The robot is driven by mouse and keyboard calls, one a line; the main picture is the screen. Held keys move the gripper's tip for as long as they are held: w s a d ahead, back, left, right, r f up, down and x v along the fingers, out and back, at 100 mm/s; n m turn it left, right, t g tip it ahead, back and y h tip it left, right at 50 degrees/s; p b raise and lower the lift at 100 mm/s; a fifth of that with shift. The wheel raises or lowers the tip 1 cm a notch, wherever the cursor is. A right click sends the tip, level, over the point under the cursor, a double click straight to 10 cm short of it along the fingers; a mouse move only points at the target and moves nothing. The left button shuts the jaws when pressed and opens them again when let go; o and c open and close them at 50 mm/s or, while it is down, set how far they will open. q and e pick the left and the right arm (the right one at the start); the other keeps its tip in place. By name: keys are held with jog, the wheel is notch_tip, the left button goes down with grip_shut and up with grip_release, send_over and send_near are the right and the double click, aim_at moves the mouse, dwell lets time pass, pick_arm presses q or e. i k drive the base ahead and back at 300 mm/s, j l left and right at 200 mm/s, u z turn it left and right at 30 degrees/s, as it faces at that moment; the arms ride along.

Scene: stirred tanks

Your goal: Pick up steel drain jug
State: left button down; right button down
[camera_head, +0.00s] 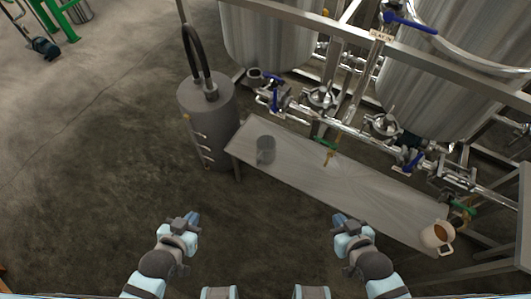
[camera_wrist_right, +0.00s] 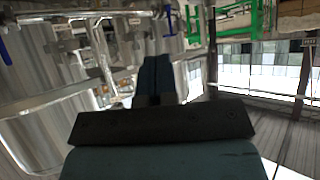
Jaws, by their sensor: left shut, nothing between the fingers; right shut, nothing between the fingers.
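A steel jug (camera_head: 265,150) stands upright on the left part of a low metal bench (camera_head: 300,173) in the head view. It looks grey and has a handle. My left gripper (camera_head: 194,219) is shut and empty, in front of the bench, apart from the jug, lower and to its left. My right gripper (camera_head: 338,218) is shut and empty, in front of the bench and to the lower right of the jug. In the right wrist view, its dark fingers (camera_wrist_right: 157,75) are together and the jug does not show.
A grey cylinder (camera_head: 208,120) with a black hose stands at the bench's left end. A cream mug (camera_head: 437,237) with brown contents stands at the right end. Steel tanks (camera_head: 270,35), pipes and blue-handled valves rise behind the bench. The floor (camera_head: 90,150) on the left is clear.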

aim_at(267, 144)
jog(key=i+j, duration=0.25)
jog(key=i, duration=0.25)
jog(key=i+j+u, duration=0.15)
jog(key=i, duration=0.35)
jog(key=j, duration=0.1)
